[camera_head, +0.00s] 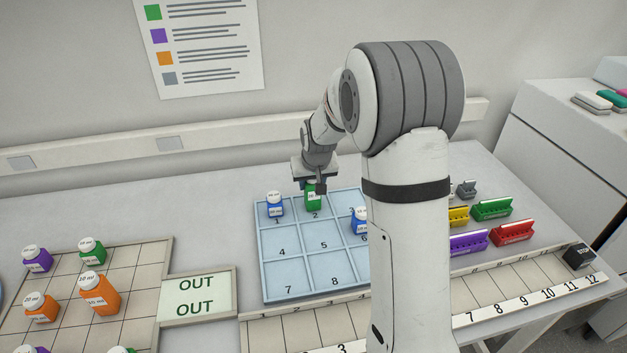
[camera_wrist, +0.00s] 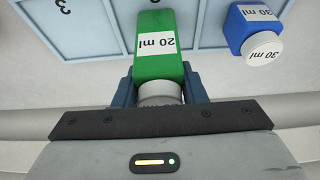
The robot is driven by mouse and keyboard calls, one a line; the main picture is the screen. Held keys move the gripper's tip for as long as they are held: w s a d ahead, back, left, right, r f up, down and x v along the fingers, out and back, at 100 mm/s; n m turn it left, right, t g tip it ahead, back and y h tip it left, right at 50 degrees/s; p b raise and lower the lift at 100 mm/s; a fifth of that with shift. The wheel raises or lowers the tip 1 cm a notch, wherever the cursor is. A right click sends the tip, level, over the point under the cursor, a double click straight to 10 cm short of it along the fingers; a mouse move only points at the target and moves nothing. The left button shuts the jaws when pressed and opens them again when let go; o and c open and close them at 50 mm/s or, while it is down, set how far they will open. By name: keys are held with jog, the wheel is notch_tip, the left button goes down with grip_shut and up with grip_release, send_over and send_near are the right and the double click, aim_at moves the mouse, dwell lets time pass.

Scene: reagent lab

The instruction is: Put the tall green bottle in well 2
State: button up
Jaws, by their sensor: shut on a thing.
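The tall green bottle (camera_head: 313,196) is at well 2 of the blue numbered tray (camera_head: 283,297), upright in the head view. Its label reads 20 ml in the wrist view (camera_wrist: 158,62). My gripper (camera_head: 313,183) is shut on it near its white cap, with a blue finger on each side in the wrist view (camera_wrist: 158,92). Whether the bottle's base touches the well floor is hard to tell. A blue bottle (camera_head: 275,206) stands in well 1, and it also shows in the wrist view (camera_wrist: 256,32), labelled 30 ml.
Another blue bottle (camera_head: 360,220) stands near wells 3 and 6, partly behind my arm. Orange, purple and green bottles stand on the left grid (camera_head: 140,262), beside the OUT sign (camera_head: 195,297). Coloured racks (camera_head: 491,208) are at right. Wells 4, 5, 7 and 8 look empty.

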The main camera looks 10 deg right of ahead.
jog(key=o, duration=1)
jog(key=b+v, duration=0.2)
jog(key=v, duration=0.9)
jog(key=shift+g, duration=0.7)
jog(key=s, duration=1.9)
jog(key=s+f, duration=0.1)
jog(key=s, duration=0.9)
jog(key=shift+d, duration=0.3)
